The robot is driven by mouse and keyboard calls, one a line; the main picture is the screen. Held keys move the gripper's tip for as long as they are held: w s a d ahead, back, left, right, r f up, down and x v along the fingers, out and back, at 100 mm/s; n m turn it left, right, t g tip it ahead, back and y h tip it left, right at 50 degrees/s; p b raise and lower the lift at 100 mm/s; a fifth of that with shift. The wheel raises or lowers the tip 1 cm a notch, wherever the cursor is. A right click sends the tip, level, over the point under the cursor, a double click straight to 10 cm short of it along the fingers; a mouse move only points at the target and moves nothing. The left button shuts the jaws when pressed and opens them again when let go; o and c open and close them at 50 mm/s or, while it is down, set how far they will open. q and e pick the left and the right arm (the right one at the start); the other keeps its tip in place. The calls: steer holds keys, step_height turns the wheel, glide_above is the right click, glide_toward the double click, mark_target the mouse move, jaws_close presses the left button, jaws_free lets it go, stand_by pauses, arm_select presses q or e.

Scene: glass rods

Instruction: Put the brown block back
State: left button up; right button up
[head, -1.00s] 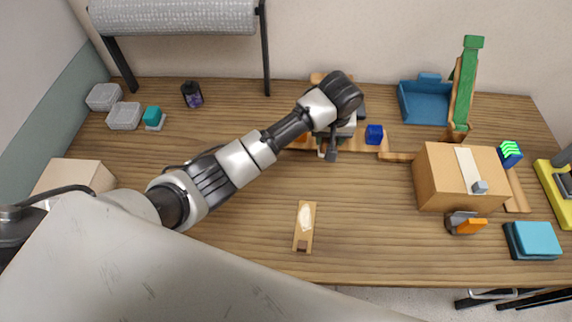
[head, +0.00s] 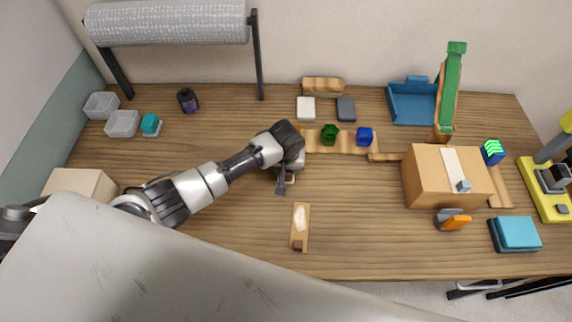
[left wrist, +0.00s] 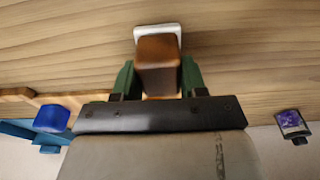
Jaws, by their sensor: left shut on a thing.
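The brown block (left wrist: 158,68) is between the two green fingers of my left gripper (left wrist: 158,82) in the left wrist view; the gripper is shut on it. A small white tile (left wrist: 143,33) shows just beyond the block; I cannot tell whether they touch. In the head view my left gripper (head: 283,184) is over the table, left of and in front of the wooden rack (head: 347,146), and mostly hides the block. A green block (head: 330,134) and a blue block (head: 365,137) stand at the rack. My right gripper is not in view.
A white pad (head: 306,108) and a dark pad (head: 346,109) lie behind the rack. A wooden plank (head: 301,220) lies in front. A cardboard box (head: 425,185) stands right, a blue tray (head: 412,105) at the back. Table between plank and box is clear.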

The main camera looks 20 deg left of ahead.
mark_target(286, 172)
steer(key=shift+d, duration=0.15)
arm_select(q)
steer(key=o, duration=0.8)
steer(key=shift+f, duration=0.1)
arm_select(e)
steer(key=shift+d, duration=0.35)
arm_select(q)
steer(key=shift+o, duration=0.2)
step_height(286, 172, up, 12)
steer(key=s, duration=0.1)
steer(key=shift+s+d+b, duration=0.3)
steer(key=shift+s+b, duration=0.05)
steer(key=shift+b, duration=0.1)
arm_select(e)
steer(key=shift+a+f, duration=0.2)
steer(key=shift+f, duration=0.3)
arm_select(q)
steer(key=shift+s, duration=0.1)
